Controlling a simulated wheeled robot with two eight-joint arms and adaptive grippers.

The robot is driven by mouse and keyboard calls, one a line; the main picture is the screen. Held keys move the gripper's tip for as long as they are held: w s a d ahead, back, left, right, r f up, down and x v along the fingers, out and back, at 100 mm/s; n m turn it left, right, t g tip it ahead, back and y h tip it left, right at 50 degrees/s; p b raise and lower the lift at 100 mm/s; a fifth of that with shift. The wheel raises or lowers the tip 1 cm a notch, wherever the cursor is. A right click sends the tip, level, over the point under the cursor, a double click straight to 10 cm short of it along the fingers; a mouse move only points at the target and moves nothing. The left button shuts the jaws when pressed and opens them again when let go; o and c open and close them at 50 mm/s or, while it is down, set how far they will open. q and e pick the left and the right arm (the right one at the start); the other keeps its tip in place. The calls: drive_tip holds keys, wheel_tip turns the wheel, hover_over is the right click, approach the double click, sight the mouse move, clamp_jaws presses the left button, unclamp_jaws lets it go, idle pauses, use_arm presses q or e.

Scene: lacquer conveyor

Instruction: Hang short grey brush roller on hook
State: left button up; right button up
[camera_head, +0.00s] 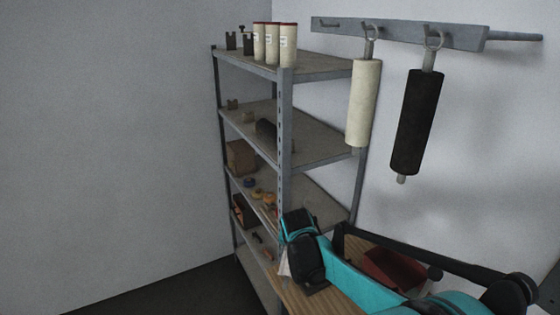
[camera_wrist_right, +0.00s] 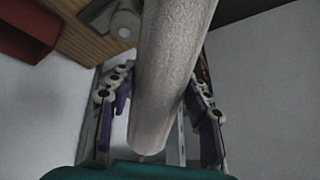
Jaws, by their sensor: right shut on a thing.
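A light grey roller (camera_wrist_right: 168,60) runs from the top edge down the middle of the right wrist view. My right gripper (camera_wrist_right: 158,108) is shut on it, with one finger on each side. In the head view my right arm's wrist (camera_head: 305,245) is low, in front of the shelf, and the held roller cannot be made out clearly there. A grey hook rail (camera_head: 405,32) is on the wall at the upper right. A cream roller (camera_head: 363,103) and a black roller (camera_head: 416,122) hang from its hooks (camera_head: 370,42). My left gripper is not in view.
A metal shelf (camera_head: 285,120) stands in the corner, with several white cans (camera_head: 273,45) on top. A wooden surface (camera_head: 300,295) and a red box (camera_head: 395,268) are low by my arm. The wall left of the shelf is bare.

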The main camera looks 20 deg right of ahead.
drive_tip(key=w+a+r+t+h+p, duration=0.1)
drive_tip(key=w+r+t+h+p, duration=0.35)
drive_tip(key=r, duration=1.15)
drive_tip(key=w+r+t+y+p, duration=0.15)
drive_tip(key=r+p, duration=0.55)
drive_tip(key=r, duration=0.9)
drive_tip(key=w+a+r+t+h+p, duration=0.15)
drive_tip(key=r+t+p, duration=0.35)
drive_tip(key=r, duration=1.1)
drive_tip(key=d+f+b, duration=0.1)
drive_tip(key=d+f, duration=0.1)
drive_tip(key=d, duration=0.8)
drive_tip(key=shift+w+d+g, duration=0.25)
drive_tip(key=shift+w+g, duration=0.05)
drive_tip(key=shift+w, duration=0.15)
drive_tip(key=shift+h, duration=0.25)
drive_tip(key=o, duration=1.4)
drive_tip(key=shift+o, duration=0.2)
drive_tip(key=shift+s, duration=0.1)
